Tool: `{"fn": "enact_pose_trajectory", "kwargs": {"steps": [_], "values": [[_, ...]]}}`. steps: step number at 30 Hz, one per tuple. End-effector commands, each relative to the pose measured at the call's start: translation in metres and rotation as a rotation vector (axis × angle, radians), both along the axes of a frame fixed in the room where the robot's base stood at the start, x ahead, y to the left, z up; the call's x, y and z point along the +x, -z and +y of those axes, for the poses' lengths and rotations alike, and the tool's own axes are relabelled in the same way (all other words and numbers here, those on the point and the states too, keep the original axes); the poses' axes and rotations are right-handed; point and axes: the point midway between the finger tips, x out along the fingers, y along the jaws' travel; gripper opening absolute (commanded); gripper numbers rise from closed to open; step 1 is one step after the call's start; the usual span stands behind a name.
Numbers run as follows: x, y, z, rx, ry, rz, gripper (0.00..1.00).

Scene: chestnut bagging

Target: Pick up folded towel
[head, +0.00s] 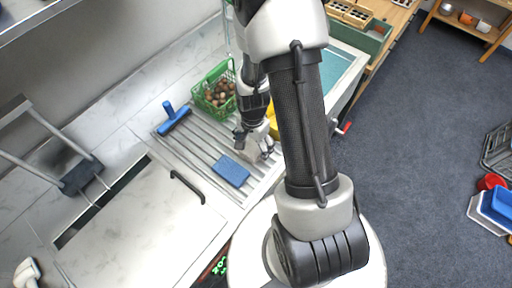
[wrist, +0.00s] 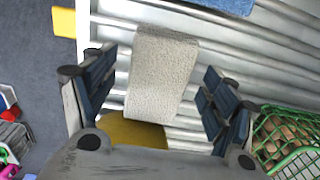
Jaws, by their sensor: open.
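The folded towel (wrist: 163,70) is a beige-grey, rough-textured strip lying on the ribbed metal surface in the wrist view. In the head view it shows only partly, as a pale patch (head: 246,154) beside my gripper (head: 257,146). In the wrist view my gripper (wrist: 153,98) is open, with its dark padded fingers apart on either side of the towel. The towel lies between the fingers and neither finger is seen to press on it.
A blue pad (head: 231,170) lies close to the towel on the ribbed drainboard (head: 190,151). A green basket of chestnuts (head: 206,99) and a blue-handled tool (head: 174,118) stand behind. A rounded yellow thing (wrist: 134,132) lies under my gripper.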

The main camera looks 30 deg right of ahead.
Motion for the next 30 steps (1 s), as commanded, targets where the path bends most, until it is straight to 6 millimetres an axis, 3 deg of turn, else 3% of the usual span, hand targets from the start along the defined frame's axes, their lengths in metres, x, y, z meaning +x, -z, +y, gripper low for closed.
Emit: {"fn": "enact_pose_trajectory", "kwargs": {"steps": [9,30], "values": [[0.0002,0.0061,0.0001,0.000,0.000,0.000,0.78],[0.0002,0.0059,0.0001,0.000,0.000,0.000,0.32]]}}
